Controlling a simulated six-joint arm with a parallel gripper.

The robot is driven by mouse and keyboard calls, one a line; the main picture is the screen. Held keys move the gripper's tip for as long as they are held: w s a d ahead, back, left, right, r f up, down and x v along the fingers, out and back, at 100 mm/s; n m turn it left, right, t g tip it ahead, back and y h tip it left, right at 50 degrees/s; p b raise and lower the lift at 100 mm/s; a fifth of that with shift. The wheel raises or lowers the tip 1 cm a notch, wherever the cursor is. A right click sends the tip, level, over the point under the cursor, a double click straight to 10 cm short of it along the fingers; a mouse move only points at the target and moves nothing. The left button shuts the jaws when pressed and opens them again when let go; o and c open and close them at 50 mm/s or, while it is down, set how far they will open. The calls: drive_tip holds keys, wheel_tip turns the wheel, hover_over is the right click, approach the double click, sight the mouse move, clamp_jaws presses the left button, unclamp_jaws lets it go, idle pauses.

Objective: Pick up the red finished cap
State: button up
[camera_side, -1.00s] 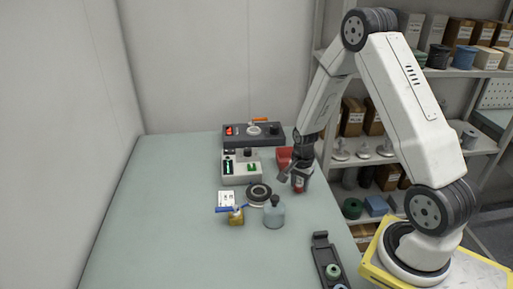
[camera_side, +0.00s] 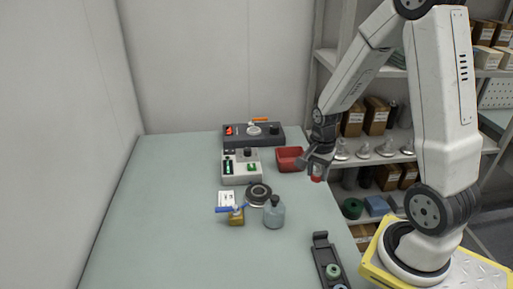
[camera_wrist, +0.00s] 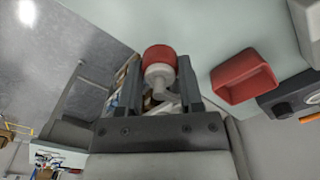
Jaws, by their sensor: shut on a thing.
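The red finished cap (camera_wrist: 159,58) shows in the wrist view between the two fingers of my gripper (camera_wrist: 157,85), with a white part below its red top. In the side view the red cap (camera_side: 317,178) shows at the lower end of my gripper (camera_side: 318,168). My gripper is shut on the cap and holds it at the right edge of the table, to the right of the red bin. In the side view the fingers partly hide the cap.
An empty-looking red bin (camera_side: 289,158) stands at the table's back right. Two control boxes, dark (camera_side: 240,134) and light (camera_side: 241,174), stand left of it. A bottle (camera_side: 274,213) and a black round fixture (camera_side: 258,193) stand nearer. A dark rail holder (camera_side: 328,262) lies at the front right.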

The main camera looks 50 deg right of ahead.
drive_tip(key=s+a+r, duration=0.2)
drive_tip(key=s+r, duration=0.1)
drive_tip(key=s, duration=0.4)
drive_tip(key=shift+a, duration=0.3)
drive_tip(key=shift+r, duration=0.1)
drive_tip(key=shift+w, duration=0.1)
drive_tip(key=w+a+f+n, duration=0.1)
drive_tip(key=w+a+n, duration=0.1)
drive_tip(key=w, duration=0.8)
drive_tip(key=w+a+f+n, duration=0.1)
drive_tip(key=w+a+n, duration=0.1)
drive_tip(key=w, duration=0.9)
drive_tip(key=shift+a, duration=0.7)
drive_tip(key=shift+w+f, duration=0.1)
drive_tip(key=shift+f, duration=0.1)
drive_tip(key=shift+f, duration=3.2)
